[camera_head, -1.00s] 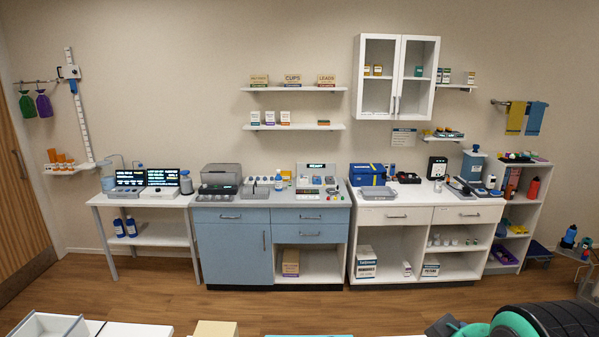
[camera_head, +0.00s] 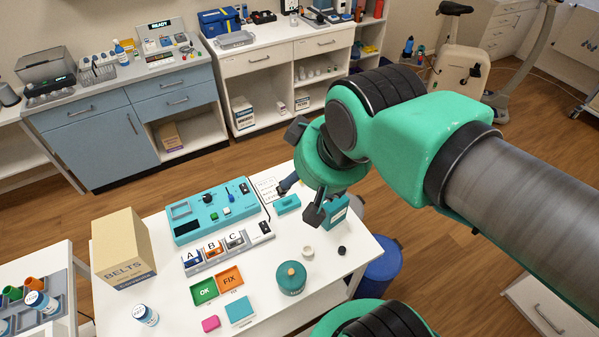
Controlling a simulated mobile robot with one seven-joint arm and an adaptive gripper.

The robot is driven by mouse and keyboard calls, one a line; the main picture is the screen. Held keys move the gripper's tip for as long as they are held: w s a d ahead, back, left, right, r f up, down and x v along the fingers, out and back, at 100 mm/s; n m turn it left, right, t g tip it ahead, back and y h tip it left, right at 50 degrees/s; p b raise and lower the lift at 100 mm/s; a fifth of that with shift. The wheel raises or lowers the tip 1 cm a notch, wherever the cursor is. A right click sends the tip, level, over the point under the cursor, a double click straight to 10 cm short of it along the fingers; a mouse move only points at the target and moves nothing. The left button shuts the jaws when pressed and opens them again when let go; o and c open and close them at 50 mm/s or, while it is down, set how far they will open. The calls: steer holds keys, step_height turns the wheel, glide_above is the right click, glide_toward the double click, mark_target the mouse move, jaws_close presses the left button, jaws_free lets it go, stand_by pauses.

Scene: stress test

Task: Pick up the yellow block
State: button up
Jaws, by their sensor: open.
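I see no yellow block in the head view. My gripper (camera_head: 300,200) hangs over the right back part of the white table (camera_head: 335,268), its dark fingers apart and nothing seen held between them. A small teal block (camera_head: 288,205) lies under or just beyond the fingers; I cannot tell the height gap. A teal box with a white label (camera_head: 337,213) stands just right of the fingers, partly hidden by them.
A cardboard box (camera_head: 122,245), a teal device (camera_head: 211,212), an A-B-C holder (camera_head: 213,249), green (camera_head: 204,290) and orange (camera_head: 230,280) trays and a round teal container (camera_head: 291,278) occupy the table. A blue bin (camera_head: 382,269) stands right of it.

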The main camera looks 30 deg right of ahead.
steer(key=w+d+f+g, duration=0.1)
steer(key=w+d+f, duration=0.2)
steer(key=w, duration=0.5)
steer(key=w+d+f+g+b, duration=0.1)
steer(key=w+d+f, duration=0.2)
steer(key=w, duration=0.5)
steer(key=w+d+f+g, duration=0.1)
steer(key=w+d+f, duration=0.2)
steer(key=w, duration=0.4)
steer(key=w+d+f+g, duration=0.1)
steer(key=w+d+f, duration=0.2)
steer(key=f, duration=0.4)
steer(key=w+d+f, duration=0.4)
steer(key=w+f, duration=0.1)
steer(key=f, duration=0.3)
steer(key=w+d+f+g, duration=0.1)
steer(key=w+d+f, duration=0.3)
steer(key=f, duration=0.4)
steer(key=shift+w+d+g+b, duration=0.15)
steer(key=shift+w+g+b, duration=0.2)
steer(key=shift+w, duration=0.2)
steer(key=shift+f, duration=0.15)
steer(key=shift+f+b, duration=0.7)
steer(key=shift+f, duration=3.55)
